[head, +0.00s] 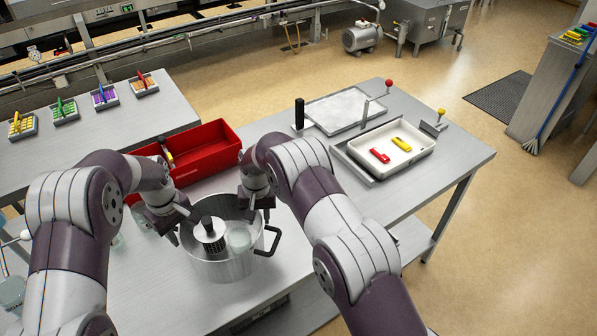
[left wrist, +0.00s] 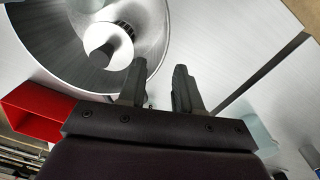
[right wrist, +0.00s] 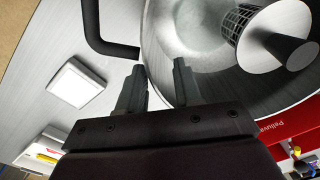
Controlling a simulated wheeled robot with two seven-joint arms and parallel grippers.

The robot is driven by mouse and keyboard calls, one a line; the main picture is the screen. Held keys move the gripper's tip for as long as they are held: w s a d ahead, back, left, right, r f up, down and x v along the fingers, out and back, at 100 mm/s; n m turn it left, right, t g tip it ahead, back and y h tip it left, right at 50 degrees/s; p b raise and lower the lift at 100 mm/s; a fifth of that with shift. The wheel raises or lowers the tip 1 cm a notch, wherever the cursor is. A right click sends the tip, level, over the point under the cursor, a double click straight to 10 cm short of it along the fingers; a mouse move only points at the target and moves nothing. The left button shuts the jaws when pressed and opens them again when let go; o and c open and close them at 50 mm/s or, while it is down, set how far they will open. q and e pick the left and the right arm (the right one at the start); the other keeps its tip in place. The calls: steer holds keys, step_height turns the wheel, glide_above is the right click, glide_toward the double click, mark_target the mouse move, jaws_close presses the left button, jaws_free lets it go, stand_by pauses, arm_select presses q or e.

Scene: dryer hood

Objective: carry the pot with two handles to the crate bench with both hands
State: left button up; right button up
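The silver pot (head: 222,270) stands on the near metal table, with a perforated metal piece (head: 210,240) and a pale round thing (head: 239,238) inside. Its dark handle (head: 272,243) sticks out at the right and shows in the right wrist view (right wrist: 90,28). The other handle is hidden. My left gripper (head: 182,225) is open beside the pot's left rim; nothing shows between its fingers in the left wrist view (left wrist: 160,85). My right gripper (head: 259,216) is open at the far right rim, apart from the handle; the rim passes between its fingers in the right wrist view (right wrist: 158,80).
A red bin (head: 215,150) sits behind the pot. A white tray (head: 410,160) with red and yellow pieces and a flat framed plate (head: 350,108) stand right. A second bench (head: 100,135) at left holds several small coloured crates. Glass jars (head: 12,290) are at the lower left.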

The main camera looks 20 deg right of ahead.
step_height(320, 180, up, 7)
steer(key=shift+d+r, duration=0.15)
steer(key=shift+r, duration=0.05)
steer(key=shift+s, duration=0.15)
